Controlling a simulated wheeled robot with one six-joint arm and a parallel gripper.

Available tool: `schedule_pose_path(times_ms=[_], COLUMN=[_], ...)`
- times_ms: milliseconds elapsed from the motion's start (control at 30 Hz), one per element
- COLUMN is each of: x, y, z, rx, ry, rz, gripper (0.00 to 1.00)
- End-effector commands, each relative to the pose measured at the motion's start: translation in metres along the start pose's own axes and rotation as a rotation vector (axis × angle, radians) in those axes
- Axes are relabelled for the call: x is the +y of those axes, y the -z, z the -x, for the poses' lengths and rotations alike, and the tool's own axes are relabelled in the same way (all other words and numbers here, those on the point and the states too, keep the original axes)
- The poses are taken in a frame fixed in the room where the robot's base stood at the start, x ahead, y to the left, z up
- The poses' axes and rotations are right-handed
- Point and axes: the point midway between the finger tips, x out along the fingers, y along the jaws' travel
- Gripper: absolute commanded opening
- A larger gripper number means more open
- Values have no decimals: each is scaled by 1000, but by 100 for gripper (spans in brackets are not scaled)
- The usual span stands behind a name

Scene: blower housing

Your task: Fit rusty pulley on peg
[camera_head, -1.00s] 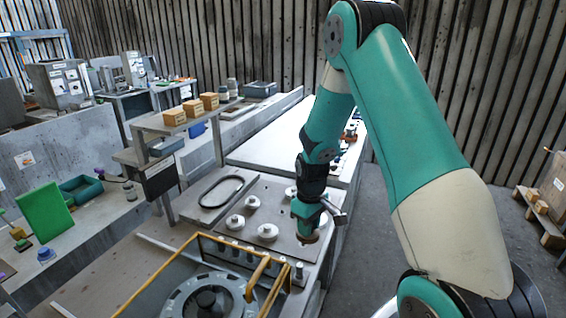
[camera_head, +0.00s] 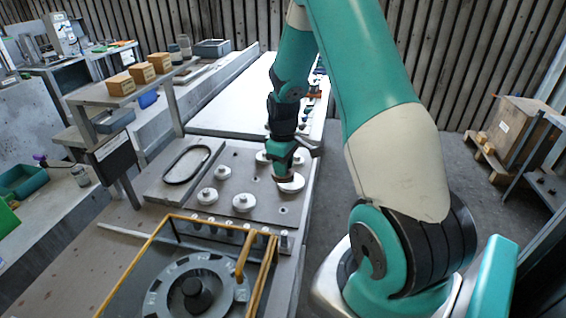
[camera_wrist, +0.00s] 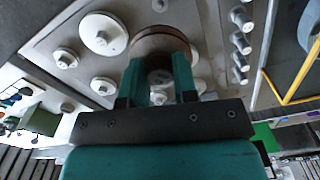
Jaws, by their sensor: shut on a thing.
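My gripper (camera_head: 285,174) points down over the right side of the grey plate (camera_head: 262,182). In the wrist view its two fingers (camera_wrist: 158,88) are shut on the rusty pulley (camera_wrist: 160,38), a round disc with a brown rim. In the head view only a little brown shows at the fingertips, just over a pale disc (camera_head: 293,185). I cannot tell whether the rusty pulley touches anything below. The fingers and the pulley hide what lies under it, and no bare peg shows clearly there.
Several white pulleys stand on the plate, one (camera_head: 242,203) at its front and one (camera_head: 207,196) to the left. A row of metal pins (camera_head: 247,232) and a yellow frame (camera_head: 150,245) lie nearer. A black oval belt (camera_head: 187,164) lies left.

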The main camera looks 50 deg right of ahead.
Motion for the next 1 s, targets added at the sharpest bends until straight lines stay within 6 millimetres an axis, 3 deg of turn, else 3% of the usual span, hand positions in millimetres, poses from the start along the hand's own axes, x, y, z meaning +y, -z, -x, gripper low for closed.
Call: schedule_pose_path(times_ms=[33,700,1000], x=[0,0,0], y=[0,0,0], z=[-12,-96,-114], rx=[0,1,1], ry=[0,-1,-1], rz=[0,0,0], gripper=[3,3,3])
